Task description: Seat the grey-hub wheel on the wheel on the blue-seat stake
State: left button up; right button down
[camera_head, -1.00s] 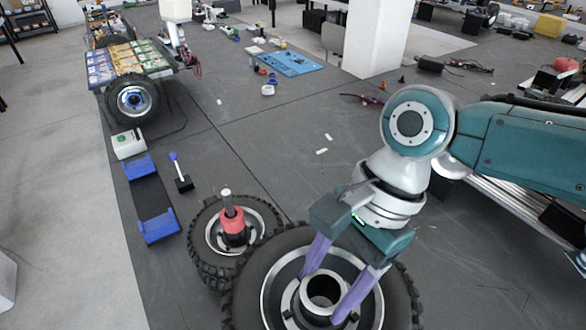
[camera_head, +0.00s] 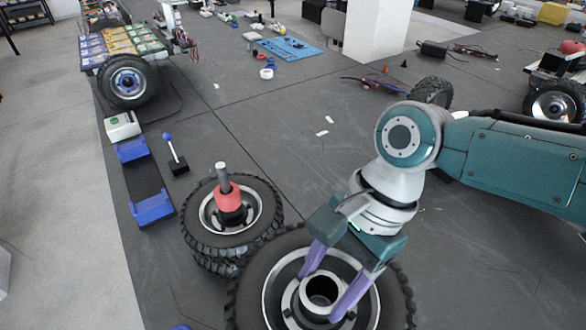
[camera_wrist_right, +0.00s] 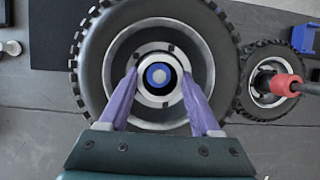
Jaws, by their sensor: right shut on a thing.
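The grey-hub wheel (camera_head: 290,258), a large black tyre with a silver-grey rim, fills the bottom middle of the head view. My right gripper (camera_head: 322,296) is shut on its hub, with purple fingers on either side of the round bore. The wheel also shows in the wrist view (camera_wrist_right: 92,62), between the fingers (camera_wrist_right: 158,85). Through the bore there I see a round blue part with a pale centre (camera_wrist_right: 158,75), probably the blue-seat stake. The wheel under it, and the gap between, are hidden. My left gripper is not in view.
Close to the left, a red-seat stake (camera_head: 229,200) rises through stacked wheels (camera_head: 266,200). A blue-ended stand (camera_head: 152,209) and a blue-knobbed lever (camera_head: 174,150) lie beyond it. A wheeled chassis (camera_head: 128,80) stands upper left. A blue spot (camera_head: 181,327) shows at the bottom edge.

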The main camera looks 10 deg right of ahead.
aim_at(320, 302)
jog(key=shift+w+a+f+b, duration=0.1)
jog(key=shift+f+b, duration=1.95)
jog(key=shift+f, duration=0.65)
notch_tip(320, 302, down, 10)
jog(key=b, duration=0.8)
jog(key=shift+b, duration=0.3)
jog(key=shift+f, duration=0.1)
jog(key=shift+f+b, duration=0.45)
jog(key=shift+f, duration=0.1)
jog(key=shift+d+f, duration=0.25)
jog(key=shift+f, duration=0.1)
jog(key=shift+c, duration=1.4)
grip_release()
jog(key=shift+a, duration=0.15)
jog(key=shift+o, duration=1.4)
